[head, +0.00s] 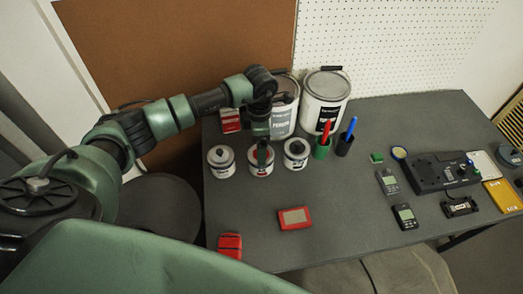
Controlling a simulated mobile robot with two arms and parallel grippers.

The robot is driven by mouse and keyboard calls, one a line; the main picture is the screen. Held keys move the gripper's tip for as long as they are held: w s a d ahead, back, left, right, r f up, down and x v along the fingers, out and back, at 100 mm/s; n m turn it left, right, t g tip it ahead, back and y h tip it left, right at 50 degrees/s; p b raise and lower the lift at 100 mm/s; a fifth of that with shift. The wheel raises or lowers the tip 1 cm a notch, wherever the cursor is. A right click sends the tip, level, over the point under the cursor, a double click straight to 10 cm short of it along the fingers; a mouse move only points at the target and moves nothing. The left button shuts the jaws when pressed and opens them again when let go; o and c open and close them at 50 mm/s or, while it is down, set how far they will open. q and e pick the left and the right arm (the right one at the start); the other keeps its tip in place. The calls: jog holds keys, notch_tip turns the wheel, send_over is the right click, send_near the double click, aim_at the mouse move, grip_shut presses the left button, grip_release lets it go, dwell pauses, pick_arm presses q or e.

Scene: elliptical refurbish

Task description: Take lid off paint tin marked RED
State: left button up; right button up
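Three small white paint tins stand in a row near the left of the dark table. The middle tin (261,170) shows red around its top and on its label. The left tin (221,170) has a grey lid, and the right tin (296,163) has a dark top. The print on them is too small to read. My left gripper (262,153) points down over the middle tin, at its lid. The gripper hides much of that lid, and I cannot tell whether the fingers are closed on it. My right gripper is out of view.
Two large paint cans (325,112) stand behind, against the white pegboard (400,40). A green cup (321,150) and a dark cup (344,144) hold red and blue tools. Red devices (295,218) lie in front. Electronics (443,172) fill the right side. The table's middle is clear.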

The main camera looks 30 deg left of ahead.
pick_arm(q)
notch_tip(320, 180, down, 3)
jog(key=shift+w+d+r+p, duration=0.15)
jog(key=shift+r+p, duration=0.05)
jog(key=shift+p, duration=0.1)
jog(key=shift+f, duration=0.5)
jog(key=c, duration=1.3)
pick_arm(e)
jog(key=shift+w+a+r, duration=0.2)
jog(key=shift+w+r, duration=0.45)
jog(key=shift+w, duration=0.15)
pick_arm(q)
jog(key=shift+r, duration=0.1)
